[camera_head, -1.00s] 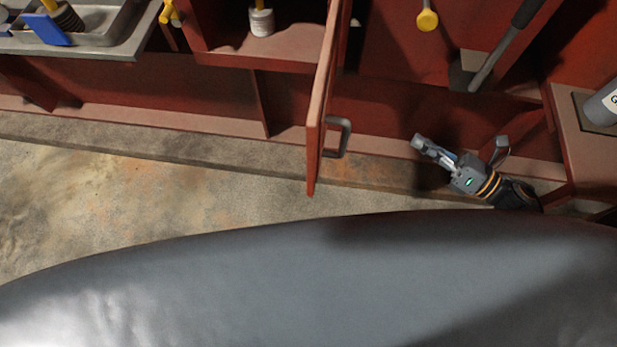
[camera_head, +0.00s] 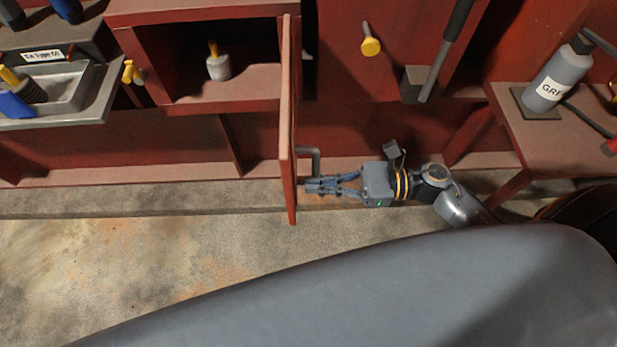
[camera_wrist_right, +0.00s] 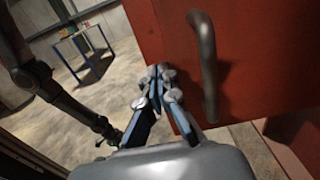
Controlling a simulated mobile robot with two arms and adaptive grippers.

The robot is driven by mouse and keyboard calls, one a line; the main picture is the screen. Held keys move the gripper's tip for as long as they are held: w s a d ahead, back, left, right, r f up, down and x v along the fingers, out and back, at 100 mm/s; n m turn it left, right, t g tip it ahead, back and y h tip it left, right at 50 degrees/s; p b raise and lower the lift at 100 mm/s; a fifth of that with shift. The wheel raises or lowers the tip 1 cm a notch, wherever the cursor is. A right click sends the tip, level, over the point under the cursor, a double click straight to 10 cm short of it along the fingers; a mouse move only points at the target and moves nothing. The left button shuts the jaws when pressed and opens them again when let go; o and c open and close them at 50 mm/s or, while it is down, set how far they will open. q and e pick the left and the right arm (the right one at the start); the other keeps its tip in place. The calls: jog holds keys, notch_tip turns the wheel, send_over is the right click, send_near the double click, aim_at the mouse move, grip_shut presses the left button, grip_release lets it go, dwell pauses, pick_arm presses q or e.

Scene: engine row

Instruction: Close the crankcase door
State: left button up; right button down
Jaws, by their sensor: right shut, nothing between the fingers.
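The red crankcase door (camera_head: 287,120) stands open, swung out from the red engine housing and seen nearly edge-on in the head view. Its grey bar handle (camera_head: 312,158) is on the right face. In the right wrist view the door (camera_wrist_right: 262,60) fills the right side, with the handle (camera_wrist_right: 206,65) upright on it. My right gripper (camera_head: 310,187) is shut and empty, its fingertips close to the door's right face, just below the handle. In the wrist view the fingertips (camera_wrist_right: 157,80) are left of the handle, not around it. Whether they touch the door I cannot tell.
The open compartment holds a small white pot with a yellow top (camera_head: 218,66). A yellow knob (camera_head: 371,46) and a dark lever (camera_head: 445,50) are on the housing to the right. A grease bottle (camera_head: 560,75) stands on a red ledge. The floor (camera_head: 140,260) in front is clear.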

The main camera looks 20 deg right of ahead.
jog(key=shift+x, duration=1.05)
